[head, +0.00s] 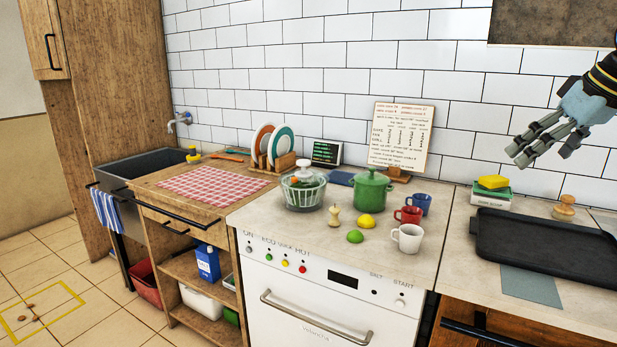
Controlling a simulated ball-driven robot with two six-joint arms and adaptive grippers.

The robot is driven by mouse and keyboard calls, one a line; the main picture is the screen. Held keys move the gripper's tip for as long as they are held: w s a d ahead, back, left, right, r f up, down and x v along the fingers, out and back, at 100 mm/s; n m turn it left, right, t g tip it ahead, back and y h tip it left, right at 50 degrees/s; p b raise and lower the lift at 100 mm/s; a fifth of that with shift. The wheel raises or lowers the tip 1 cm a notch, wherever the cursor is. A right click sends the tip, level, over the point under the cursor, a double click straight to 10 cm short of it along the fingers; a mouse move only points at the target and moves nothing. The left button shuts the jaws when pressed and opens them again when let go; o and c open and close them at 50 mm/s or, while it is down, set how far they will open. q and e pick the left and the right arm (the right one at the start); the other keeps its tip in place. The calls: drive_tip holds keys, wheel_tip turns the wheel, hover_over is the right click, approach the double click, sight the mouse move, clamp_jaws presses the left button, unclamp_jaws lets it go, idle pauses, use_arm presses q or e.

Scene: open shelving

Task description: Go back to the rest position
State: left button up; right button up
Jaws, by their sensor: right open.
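My right gripper (541,146) hangs in the air at the upper right, in front of the white tiled wall. Its grey fingers are spread, open and empty, and point down and to the left. It is above the right-hand counter, clear of the yellow sponge (493,182) on its green and white box and of the dark tray (545,246). It touches nothing that I can see. My left gripper is not in the head view.
The middle counter holds a green pot (371,191), a glass bowl (303,188), mugs (408,238), a lemon (366,221) and a lime (355,236). A recipe board (401,136) leans at the wall. A plate rack (278,162) stands left. Floor (75,265) is open at left.

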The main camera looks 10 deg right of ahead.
drive_tip(key=s+a+f+m+g+b, duration=0.1)
drive_tip(key=s+a+f+g+b, duration=0.35)
drive_tip(key=f, duration=1.15)
drive_tip(key=s+a+f+m+t+y, duration=0.1)
drive_tip(key=s+f, duration=0.6)
drive_tip(key=f, duration=0.9)
drive_tip(key=s+a+f+m+g+b, duration=0.1)
drive_tip(key=s+a+f+g+b, duration=0.35)
drive_tip(key=f, duration=1.25)
drive_tip(key=s+a+f, duration=0.3)
drive_tip(key=s+f, duration=0.5)
drive_tip(key=s, duration=0.4)
drive_tip(key=s+a+f+n+t+h, duration=0.1)
drive_tip(key=s+a+f, duration=0.2)
drive_tip(key=s+f, duration=0.6)
drive_tip(key=s+a+f+n+h, duration=0.1)
drive_tip(key=s+a+f, duration=0.2)
drive_tip(key=s+f, duration=0.6)
drive_tip(key=s, duration=0.6)
drive_tip(key=shift+a+t+b, duration=0.35)
drive_tip(key=shift+t+b, duration=0.05)
drive_tip(key=shift+w+d+n+t, duration=0.1)
drive_tip(key=shift+w+n+t, duration=0.25)
drive_tip(key=shift+w, duration=0.4)
drive_tip(key=shift+c, duration=0.4)
